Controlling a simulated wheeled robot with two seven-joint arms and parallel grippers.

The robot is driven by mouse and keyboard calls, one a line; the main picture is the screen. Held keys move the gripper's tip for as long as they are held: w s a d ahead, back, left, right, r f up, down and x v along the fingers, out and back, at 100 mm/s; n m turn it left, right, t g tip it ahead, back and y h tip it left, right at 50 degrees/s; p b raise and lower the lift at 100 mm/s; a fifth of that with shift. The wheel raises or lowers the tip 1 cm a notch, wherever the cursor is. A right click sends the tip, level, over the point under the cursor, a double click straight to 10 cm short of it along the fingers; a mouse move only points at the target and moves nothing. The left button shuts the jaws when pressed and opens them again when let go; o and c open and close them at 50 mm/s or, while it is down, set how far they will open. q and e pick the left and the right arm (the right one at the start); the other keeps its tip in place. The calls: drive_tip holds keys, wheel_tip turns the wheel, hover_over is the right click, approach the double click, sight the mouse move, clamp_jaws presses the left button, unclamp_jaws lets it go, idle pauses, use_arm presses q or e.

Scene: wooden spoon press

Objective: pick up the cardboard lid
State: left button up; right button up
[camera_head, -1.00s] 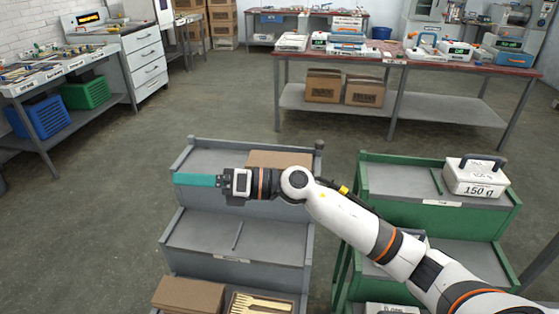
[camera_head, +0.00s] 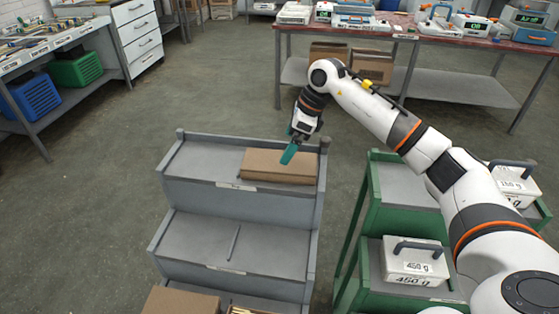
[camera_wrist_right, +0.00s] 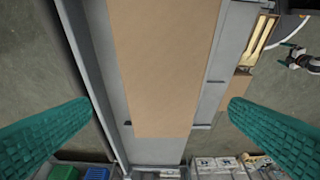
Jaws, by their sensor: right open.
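The cardboard lid (camera_head: 278,166) is a flat brown piece lying on the right part of the grey rack's top shelf (camera_head: 200,163). In the right wrist view its broad brown face (camera_wrist_right: 165,70) runs down the middle, between the fingers. My right gripper (camera_head: 290,154) is above the lid's back edge, pointing down, with teal fingers. In its wrist view the fingers (camera_wrist_right: 160,135) are wide apart on either side of the lid, with nothing between them in grip. A small white and black part with teal tips (camera_wrist_right: 294,56), seemingly my left gripper, shows at the right; its opening is unclear.
A cardboard box (camera_head: 180,301) is at the rack's bottom; wooden spoons (camera_wrist_right: 262,38) show in the wrist view. The middle shelf (camera_head: 195,242) is mostly clear.

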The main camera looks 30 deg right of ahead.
sight(280, 166)
drive_tip(key=shift+w+a+f, duration=0.1)
drive_tip(key=shift+w+f, duration=0.1)
drive_tip(key=shift+f, duration=0.5)
drive_tip(key=x, duration=0.1)
drive_tip(key=p+x, duration=0.1)
drive_tip(key=x, duration=0.2)
drive_tip(key=shift+s+a+f, duration=0.1)
drive_tip(key=shift+s+f, duration=0.1)
drive_tip(key=shift+s, duration=0.05)
drive_tip(key=shift+w+a+f, duration=0.1)
drive_tip(key=shift+f, duration=0.35)
use_arm(q)
drive_tip(key=shift+w+d+r, duration=0.2)
drive_tip(key=shift+w+r, duration=0.25)
drive_tip(key=shift+w+d+r, duration=0.15)
drive_tip(key=shift+w+r, duration=0.25)
drive_tip(key=shift+r, duration=0.05)
use_arm(e)
drive_tip(key=c, duration=0.9)
